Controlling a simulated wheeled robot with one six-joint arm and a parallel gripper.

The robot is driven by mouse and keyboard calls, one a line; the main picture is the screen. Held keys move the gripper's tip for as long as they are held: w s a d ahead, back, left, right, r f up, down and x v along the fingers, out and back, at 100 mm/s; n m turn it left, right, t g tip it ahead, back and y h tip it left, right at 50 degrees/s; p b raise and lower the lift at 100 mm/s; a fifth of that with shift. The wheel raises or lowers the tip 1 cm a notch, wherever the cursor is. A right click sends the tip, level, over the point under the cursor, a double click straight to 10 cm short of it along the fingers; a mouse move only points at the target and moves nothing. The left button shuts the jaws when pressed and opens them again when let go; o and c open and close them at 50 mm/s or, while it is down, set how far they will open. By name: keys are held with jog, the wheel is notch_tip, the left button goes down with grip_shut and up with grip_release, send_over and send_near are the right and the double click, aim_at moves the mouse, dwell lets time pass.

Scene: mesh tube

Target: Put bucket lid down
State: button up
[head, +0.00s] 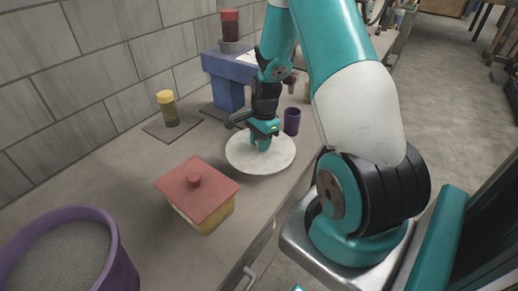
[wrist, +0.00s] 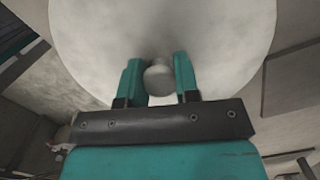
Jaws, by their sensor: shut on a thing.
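The bucket lid (head: 272,160) is a round, pale grey-white disc near the middle of the head view. My gripper (head: 263,142) is above its centre, with the fingers pointing down at it. In the wrist view the lid (wrist: 220,40) fills the upper middle, and its round knob (wrist: 159,77) sits between the two teal fingers of my gripper (wrist: 159,80). The gripper is shut on the knob. I cannot tell whether the lid touches the counter or hangs a little above it.
A purple bucket (head: 112,262) of grey grains stands at the front left. A yellowish box with a red lid (head: 196,184) is left of the bucket lid. A purple cup (head: 292,121), a blue stand (head: 228,82) and a yellow-capped jar (head: 167,108) are behind. The counter (head: 125,180) is bare at left.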

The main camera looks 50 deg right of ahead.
jog(key=shift+f, duration=1.65)
jog(key=shift+a, duration=0.1)
jog(key=shift+f, duration=0.2)
jog(key=o, duration=0.9)
jog(key=shift+r, duration=0.1)
